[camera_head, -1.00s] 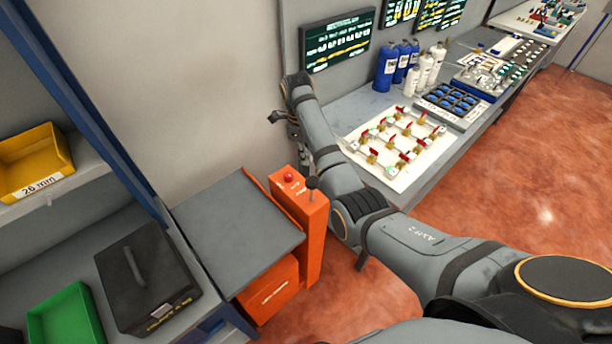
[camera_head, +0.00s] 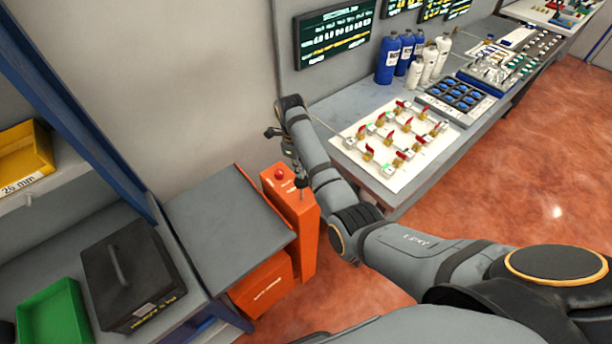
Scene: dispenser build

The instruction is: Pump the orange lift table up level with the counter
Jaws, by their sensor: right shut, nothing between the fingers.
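The orange lift table has a flat grey top (camera_head: 222,232) over an orange body (camera_head: 266,287). Its orange column (camera_head: 303,235) stands at the right side of the top and carries a red button (camera_head: 279,174) and a lever with a dark knob (camera_head: 301,183). My right gripper (camera_head: 286,148) is shut and empty, seen small and partly hidden by its own arm. It appears just above the lever knob in the picture; I cannot tell whether they touch. The grey counter (camera_head: 330,106) is to the right, behind my right arm. My left gripper is not in view.
A shelf unit at left holds a black case (camera_head: 131,275), a green bin (camera_head: 55,318) and a yellow bin (camera_head: 22,160). The counter carries a valve board (camera_head: 388,176), bottles (camera_head: 388,62) and trays. Clear red floor (camera_head: 530,190) lies at right.

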